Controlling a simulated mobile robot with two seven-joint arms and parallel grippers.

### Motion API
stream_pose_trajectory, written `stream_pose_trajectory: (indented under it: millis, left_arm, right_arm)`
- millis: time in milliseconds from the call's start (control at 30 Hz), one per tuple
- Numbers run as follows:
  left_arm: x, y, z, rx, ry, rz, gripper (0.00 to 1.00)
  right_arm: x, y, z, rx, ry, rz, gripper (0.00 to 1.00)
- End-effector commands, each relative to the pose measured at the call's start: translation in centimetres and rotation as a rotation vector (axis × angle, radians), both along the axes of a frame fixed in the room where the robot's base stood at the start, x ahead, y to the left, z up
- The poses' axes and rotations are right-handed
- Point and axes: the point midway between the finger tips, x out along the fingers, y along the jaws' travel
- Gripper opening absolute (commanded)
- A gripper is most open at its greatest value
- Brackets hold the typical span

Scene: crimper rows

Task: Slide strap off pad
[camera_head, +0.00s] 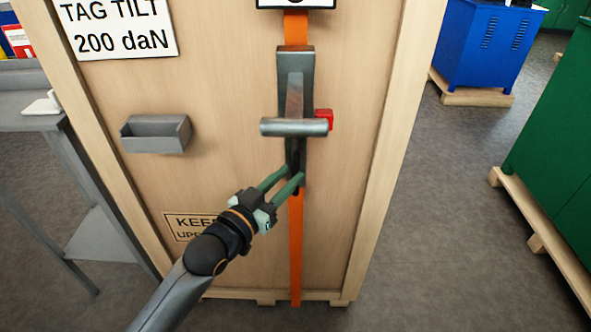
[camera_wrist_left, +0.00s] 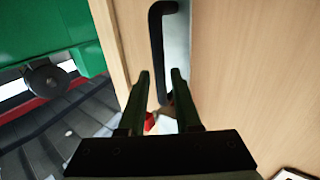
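The orange strap (camera_head: 296,245) runs down the front of a wooden crate (camera_head: 230,100); a short piece also shows at the top, above a grey metal tensioning tool (camera_head: 294,62). The tool has a T-shaped handle (camera_head: 290,127) and a red part (camera_head: 324,117) beside it. My left gripper (camera_head: 289,177) has its two green fingers apart at the dark lower end of the tool. In the left wrist view a black bar (camera_wrist_left: 157,45) lies beyond and between the fingers (camera_wrist_left: 160,75); contact cannot be told. I cannot make out a pad. My right gripper is out of view.
A grey bin (camera_head: 156,134) is fixed on the crate's face, left of the strap. A grey table (camera_head: 30,112) stands at the left. A blue cabinet (camera_head: 490,45) and a green cabinet (camera_head: 555,130) stand on pallets at the right, with clear floor between.

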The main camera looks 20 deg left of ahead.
Motion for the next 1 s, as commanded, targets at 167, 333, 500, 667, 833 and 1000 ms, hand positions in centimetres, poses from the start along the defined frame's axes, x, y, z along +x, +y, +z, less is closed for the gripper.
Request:
stream_pose_trajectory:
  millis: [167,333,500,667,833,1000]
  left_arm:
    - [2.1,-0.7,0.0,0.000,-0.001,0.000,0.32]
    - [3.0,-1.0,0.0,0.001,0.001,0.000,0.32]
    - [3.2,-1.0,0.0,0.001,0.001,0.000,0.32]
    - [3.1,-1.0,0.0,0.001,0.001,0.000,0.29]
    - [3.1,-1.0,0.0,0.001,0.001,0.000,0.10]
    - [3.1,-1.0,0.0,0.001,0.001,0.000,0.00]
  right_arm:
    - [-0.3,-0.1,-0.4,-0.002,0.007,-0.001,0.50]
    - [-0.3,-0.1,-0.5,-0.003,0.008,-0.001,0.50]
    - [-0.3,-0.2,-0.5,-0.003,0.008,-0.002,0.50]
    - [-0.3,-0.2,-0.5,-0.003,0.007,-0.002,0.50]
    - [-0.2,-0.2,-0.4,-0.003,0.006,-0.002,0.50]
    - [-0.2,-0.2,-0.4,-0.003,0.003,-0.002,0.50]
